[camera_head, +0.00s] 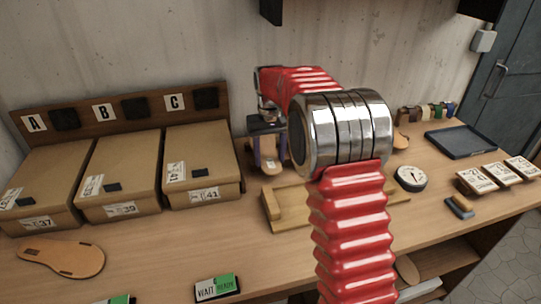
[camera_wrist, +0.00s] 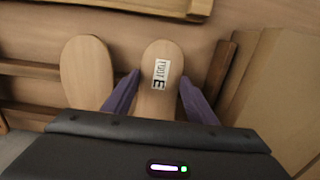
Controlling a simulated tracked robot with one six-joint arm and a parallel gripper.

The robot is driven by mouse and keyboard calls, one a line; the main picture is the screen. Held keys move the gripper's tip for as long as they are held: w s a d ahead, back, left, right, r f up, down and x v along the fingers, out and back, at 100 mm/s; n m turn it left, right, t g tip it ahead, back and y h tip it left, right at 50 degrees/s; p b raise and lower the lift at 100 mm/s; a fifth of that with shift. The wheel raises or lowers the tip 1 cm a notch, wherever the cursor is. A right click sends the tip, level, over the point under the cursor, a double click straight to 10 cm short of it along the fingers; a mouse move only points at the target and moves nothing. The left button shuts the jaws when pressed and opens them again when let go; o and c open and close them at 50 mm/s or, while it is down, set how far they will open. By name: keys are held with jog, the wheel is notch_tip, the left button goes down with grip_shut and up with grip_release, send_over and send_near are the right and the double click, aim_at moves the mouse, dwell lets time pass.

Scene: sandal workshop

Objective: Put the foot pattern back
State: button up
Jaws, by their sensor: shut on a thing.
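A pale wooden foot pattern (camera_wrist: 151,103) with a white printed label is between the purple fingers of my gripper (camera_wrist: 158,92) in the wrist view. My gripper is shut on it. Its lower end is hidden behind the gripper's dark body. In the head view my gripper (camera_head: 270,152) is at the back of the bench, right of the boxes, with the foot pattern (camera_head: 264,161) small between its fingers. A second pale foot-shaped piece (camera_wrist: 86,70) lies beside it to the left in the wrist view, over dark wooden rails (camera_wrist: 32,69).
Cardboard boxes (camera_head: 117,178) marked A, B and C stand left of my gripper. A tan sole (camera_head: 62,257) lies at front left. A wooden tray (camera_head: 290,222), round dial (camera_head: 410,178), blue tray (camera_head: 460,140) and cards (camera_head: 497,174) lie rightward. My arm hides part of the bench.

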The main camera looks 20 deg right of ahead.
jog(key=shift+f, duration=0.2)
jog(key=o, duration=1.1)
jog(key=shift+r, duration=0.15)
notch_tip(320, 180, up, 12)
jog(key=shift+r, duration=0.15)
jog(key=shift+s, duration=0.1)
